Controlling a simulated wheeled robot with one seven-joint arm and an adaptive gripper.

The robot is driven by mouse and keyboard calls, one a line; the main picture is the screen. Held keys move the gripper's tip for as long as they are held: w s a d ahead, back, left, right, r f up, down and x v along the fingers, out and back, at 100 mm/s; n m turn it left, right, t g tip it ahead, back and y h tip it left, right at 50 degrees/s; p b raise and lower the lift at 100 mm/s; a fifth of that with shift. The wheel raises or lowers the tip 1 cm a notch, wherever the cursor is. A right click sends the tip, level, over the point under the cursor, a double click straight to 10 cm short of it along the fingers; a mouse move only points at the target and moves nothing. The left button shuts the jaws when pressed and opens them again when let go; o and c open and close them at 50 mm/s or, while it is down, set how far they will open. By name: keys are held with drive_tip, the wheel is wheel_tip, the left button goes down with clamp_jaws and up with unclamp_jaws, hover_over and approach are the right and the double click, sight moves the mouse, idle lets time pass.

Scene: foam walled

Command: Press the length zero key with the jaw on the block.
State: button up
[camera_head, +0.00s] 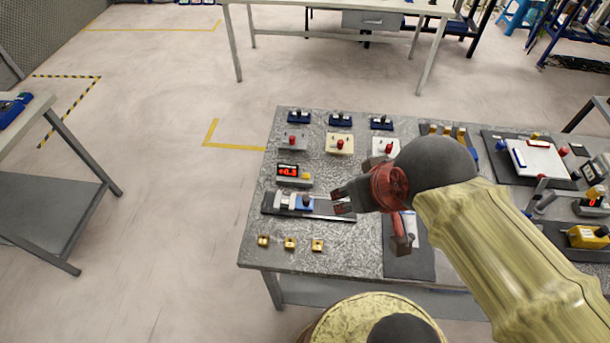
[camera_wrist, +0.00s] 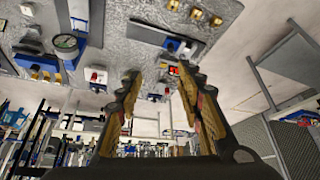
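A small length display (camera_head: 288,170) with red digits stands near the left side of the grey bench. A yellow key (camera_head: 306,177) is at its right end. In front lies a dark rail (camera_head: 335,217) with pale jaw pieces (camera_head: 283,199) and a blue slider (camera_head: 305,202); whether a jaw touches a block is too small to tell. My gripper (camera_head: 341,201) is over the rail's right part, right of the blue slider. In the wrist view my gripper (camera_wrist: 159,74) has its fingers apart and nothing between them; the lit display (camera_wrist: 173,70) shows beside the right finger.
Several small brass blocks (camera_head: 290,243) lie along the bench's front edge. Behind the display are boxes with red buttons (camera_head: 340,143) and blue switch units (camera_head: 340,119). A white board (camera_head: 540,158) and a yellow device (camera_head: 587,237) are on the right.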

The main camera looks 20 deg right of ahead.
drive_tip(key=shift+c, duration=0.9)
